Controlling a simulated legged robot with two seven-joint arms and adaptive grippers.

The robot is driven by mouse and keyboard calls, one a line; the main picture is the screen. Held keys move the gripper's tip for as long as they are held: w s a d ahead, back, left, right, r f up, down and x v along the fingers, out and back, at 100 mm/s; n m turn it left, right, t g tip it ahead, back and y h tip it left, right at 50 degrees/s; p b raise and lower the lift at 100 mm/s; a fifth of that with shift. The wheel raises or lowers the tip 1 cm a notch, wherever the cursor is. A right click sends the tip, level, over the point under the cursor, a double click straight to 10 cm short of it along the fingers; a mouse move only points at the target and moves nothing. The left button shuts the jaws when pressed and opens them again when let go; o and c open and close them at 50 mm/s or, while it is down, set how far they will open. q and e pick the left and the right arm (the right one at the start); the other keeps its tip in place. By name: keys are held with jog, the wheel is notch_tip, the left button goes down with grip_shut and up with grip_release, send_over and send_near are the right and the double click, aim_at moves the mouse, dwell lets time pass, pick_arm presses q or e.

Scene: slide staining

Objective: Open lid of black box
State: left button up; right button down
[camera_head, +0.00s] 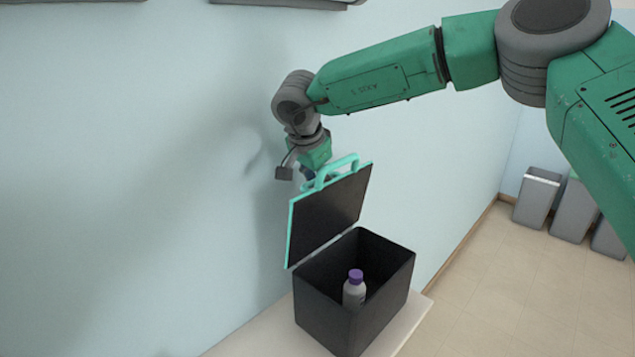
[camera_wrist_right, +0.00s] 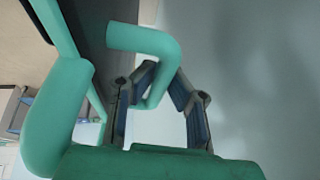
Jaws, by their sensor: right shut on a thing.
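The black box (camera_head: 337,320) stands on a pale surface in the head view. Its lid (camera_head: 326,213), dark inside with a teal rim, is raised and tilted up towards the wall, so the box is open. A teal handle (camera_head: 336,168) is at the lid's top edge. My right gripper (camera_head: 308,174) is at this handle, its fingers partly hidden. In the right wrist view the fingers (camera_wrist_right: 165,90) are around the handle (camera_wrist_right: 150,42), shut on it. My left gripper is not in view.
The pale blue wall (camera_head: 130,180) is close behind the lid and my right gripper. The light support surface (camera_head: 270,335) under the box is narrow. Grey bins (camera_head: 538,197) stand on the floor at the right.

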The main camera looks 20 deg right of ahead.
jog(key=shift+w+r, duration=0.4)
jog(key=shift+r, duration=0.25)
jog(key=c, duration=1.5)
grip_release()
jog(key=shift+w+f, duration=0.1)
jog(key=shift+w, duration=0.05)
jog(key=shift+c, duration=0.2)
jog(key=shift+a+f, duration=0.1)
jog(key=shift+f, duration=0.1)
jog(key=shift+f, duration=0.1)
jog(key=v, duration=1.2)
jog(key=shift+f, duration=0.1)
